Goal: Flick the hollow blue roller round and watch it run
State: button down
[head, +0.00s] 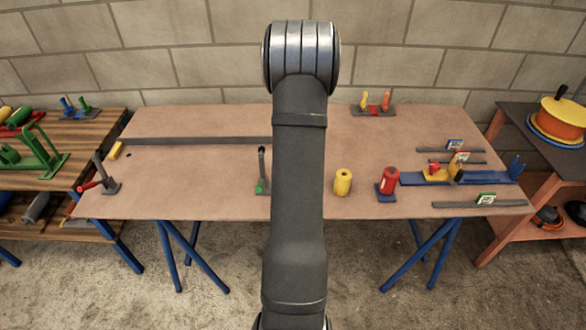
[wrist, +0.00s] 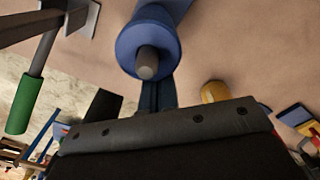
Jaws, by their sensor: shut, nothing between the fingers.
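The hollow blue roller (wrist: 135,40) shows in the wrist view, above the middle, with its round end facing the camera. A grey pin (wrist: 147,62) sticks out through its centre. My gripper (wrist: 158,82) is shut and empty, its narrow fingers side by side just below the roller's near end in the picture. The fingertips overlap the roller's lower edge in the picture; I cannot tell if they touch it. In the head view my own arm hides the roller and the gripper.
A lever with a green handle (wrist: 22,102) is at the left of the wrist view. A yellow cylinder (head: 342,182) and a red cylinder (head: 389,180) stand right of my arm on the table (head: 200,190). A grey bar (head: 200,140) lies at left. The table's front middle-left is clear.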

jog(key=shift+w+a, duration=0.1)
jog(key=shift+s+d, duration=0.45)
jog(key=shift+s+a, duration=2.2)
jog(key=shift+w+a, duration=0.5)
jog(key=shift+w, duration=0.05)
